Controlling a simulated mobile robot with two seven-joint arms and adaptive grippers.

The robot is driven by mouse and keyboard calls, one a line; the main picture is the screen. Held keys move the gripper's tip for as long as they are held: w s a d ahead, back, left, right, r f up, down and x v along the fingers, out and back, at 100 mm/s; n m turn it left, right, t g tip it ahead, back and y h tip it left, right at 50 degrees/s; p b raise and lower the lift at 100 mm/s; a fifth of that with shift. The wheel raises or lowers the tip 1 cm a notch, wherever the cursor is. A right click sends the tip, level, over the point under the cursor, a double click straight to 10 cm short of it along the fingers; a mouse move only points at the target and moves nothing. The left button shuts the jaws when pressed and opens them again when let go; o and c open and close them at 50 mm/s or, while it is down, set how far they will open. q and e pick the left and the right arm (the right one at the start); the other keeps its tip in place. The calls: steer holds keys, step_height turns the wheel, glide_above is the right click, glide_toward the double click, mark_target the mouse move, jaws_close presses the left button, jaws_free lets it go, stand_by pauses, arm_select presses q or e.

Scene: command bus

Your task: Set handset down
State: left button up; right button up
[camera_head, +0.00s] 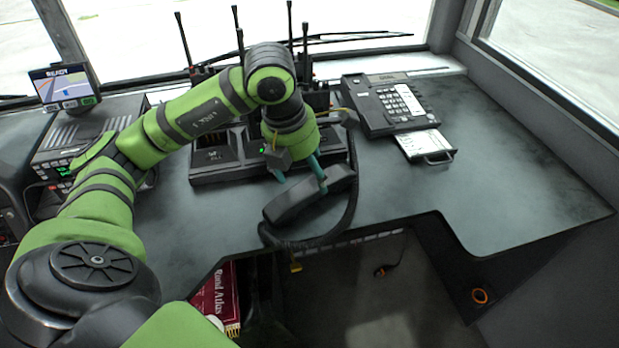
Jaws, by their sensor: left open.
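The black handset (290,203) lies slanted near the front edge of the dark desk, in front of the radio charger. My left gripper (302,182) is open, with its two teal fingers pointing down at the handset. One fingertip is at the handset's middle and the other is by its far side; I cannot tell if they touch it. The desk phone base (390,102) stands at the back right, with a keypad and an empty-looking cradle. The handset's black cord (350,205) loops around its right and front. My right gripper is not in view.
A charger rack (212,172) with several antenna radios stands behind my gripper. A small screen (63,84) sits on a unit at the left. A drawer-like card tray (425,145) projects before the phone. The desk's right side is clear; its front edge drops to a floor opening.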

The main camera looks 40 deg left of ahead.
mark_target(299, 188)
arm_select(q)
steer(key=v, duration=0.7)
steer(key=shift+r, duration=0.35)
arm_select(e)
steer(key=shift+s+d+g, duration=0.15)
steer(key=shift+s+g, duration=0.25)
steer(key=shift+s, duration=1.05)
